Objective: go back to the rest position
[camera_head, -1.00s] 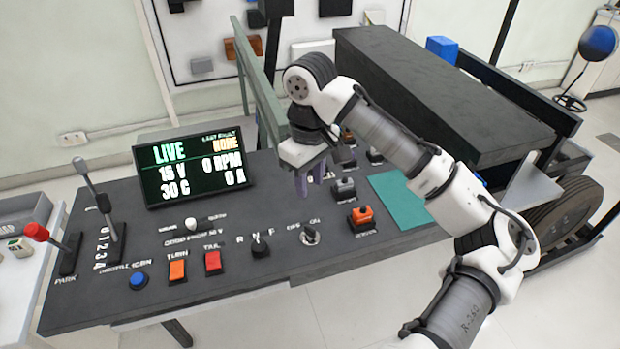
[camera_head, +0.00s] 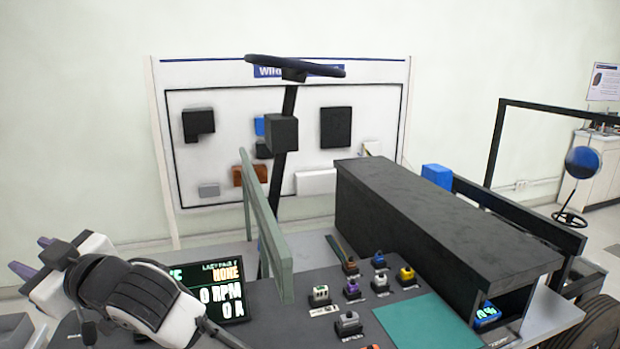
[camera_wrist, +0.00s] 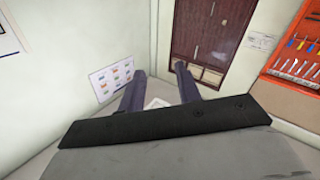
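My gripper (camera_head: 38,259) is at the far left of the head view, raised in front of the left part of the console and pointing left. Its two purple-grey fingers also show in the wrist view (camera_wrist: 160,85). They stand apart with nothing between them. My folded arm covers the left side of the console and part of the display screen (camera_head: 222,305).
The console's right part shows several small coloured switches (camera_head: 352,288) and a teal mat (camera_head: 425,322). A long black box (camera_head: 430,220) stands behind. A green upright panel (camera_head: 265,235) and a steering wheel (camera_head: 295,67) rise mid-view. A brown cabinet (camera_wrist: 203,40) stands in the wrist view.

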